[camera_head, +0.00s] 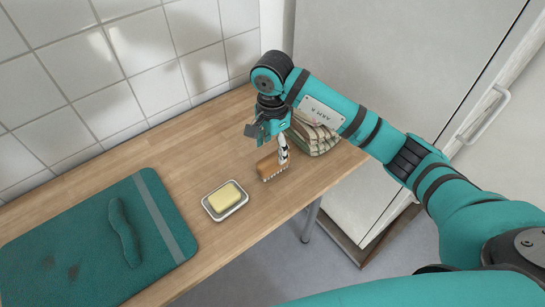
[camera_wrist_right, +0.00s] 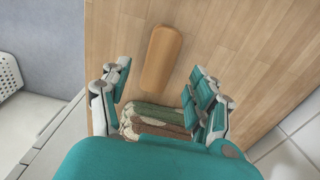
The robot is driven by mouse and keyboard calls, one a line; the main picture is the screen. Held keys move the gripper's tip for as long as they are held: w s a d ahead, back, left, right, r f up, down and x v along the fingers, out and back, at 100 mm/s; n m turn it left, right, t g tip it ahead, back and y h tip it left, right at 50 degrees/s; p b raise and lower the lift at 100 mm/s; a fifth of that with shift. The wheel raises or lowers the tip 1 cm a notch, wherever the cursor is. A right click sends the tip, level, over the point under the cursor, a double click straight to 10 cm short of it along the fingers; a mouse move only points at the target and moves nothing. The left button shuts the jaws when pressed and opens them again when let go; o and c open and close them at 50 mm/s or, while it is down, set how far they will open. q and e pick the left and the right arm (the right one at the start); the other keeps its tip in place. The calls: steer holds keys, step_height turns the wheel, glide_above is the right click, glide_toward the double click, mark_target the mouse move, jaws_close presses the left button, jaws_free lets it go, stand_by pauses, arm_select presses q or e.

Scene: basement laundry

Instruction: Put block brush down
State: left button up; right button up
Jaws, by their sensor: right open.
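The block brush (camera_head: 271,166) has a tan wooden block and pale bristles. It rests bristles down on the wooden table, just right of the soap dish. In the right wrist view its rounded wooden top (camera_wrist_right: 161,58) shows. My right gripper (camera_head: 270,144) is over the table just behind the brush. In the right wrist view the fingers of this gripper (camera_wrist_right: 160,72) are spread wide with nothing between them touching both. The brush lies beyond and between the fingertips, with a gap on each side. My left gripper is not in view.
A yellow soap bar (camera_head: 224,196) lies in a pale dish (camera_head: 238,209). A folded striped cloth stack (camera_head: 316,136) is close beside my right gripper. A teal mat (camera_head: 80,260) with a twisted teal cloth (camera_head: 123,232) covers the left. A tiled wall (camera_head: 80,70) stands behind.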

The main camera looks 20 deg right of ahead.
mark_target(272, 159)
step_height(272, 159, up, 6)
steer(key=shift+r, duration=0.1)
stand_by(0.5)
